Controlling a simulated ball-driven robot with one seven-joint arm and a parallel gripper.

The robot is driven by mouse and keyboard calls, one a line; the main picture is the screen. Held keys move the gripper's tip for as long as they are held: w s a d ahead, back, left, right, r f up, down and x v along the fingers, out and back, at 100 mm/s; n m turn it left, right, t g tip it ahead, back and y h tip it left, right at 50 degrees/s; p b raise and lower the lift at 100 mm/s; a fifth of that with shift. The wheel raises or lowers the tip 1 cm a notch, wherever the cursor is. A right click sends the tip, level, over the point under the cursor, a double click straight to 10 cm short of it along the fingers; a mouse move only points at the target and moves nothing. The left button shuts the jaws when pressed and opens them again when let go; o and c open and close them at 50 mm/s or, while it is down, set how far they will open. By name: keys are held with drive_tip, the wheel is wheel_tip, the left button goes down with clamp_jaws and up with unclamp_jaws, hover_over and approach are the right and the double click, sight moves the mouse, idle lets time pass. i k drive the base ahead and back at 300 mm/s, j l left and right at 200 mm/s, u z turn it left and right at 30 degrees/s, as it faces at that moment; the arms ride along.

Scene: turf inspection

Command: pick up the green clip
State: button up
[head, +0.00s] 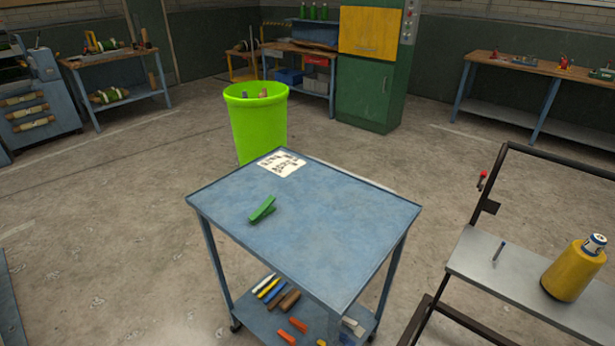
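The green clip (262,209) lies on the blue top of a wheeled cart (330,220), left of the middle of the top. It looks like a small clamp with two arms, its long side slanting up to the right. Nothing touches it or covers it. My gripper is not in view in the head view.
A white printed sheet (281,163) lies at the cart's far corner. The lower shelf holds several coloured sticks (270,288). A lime green bin (257,120) stands behind the cart. A trolley with a yellow container (572,272) is at right. The floor at left is clear.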

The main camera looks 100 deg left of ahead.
sight(265, 209)
drive_tip(key=j+u, duration=0.1)
drive_tip(key=u, duration=0.75)
drive_tip(key=j+u, duration=0.15)
drive_tip(key=u, duration=0.65)
drive_tip(key=i+j+u, duration=0.1)
drive_tip(key=u, duration=0.75)
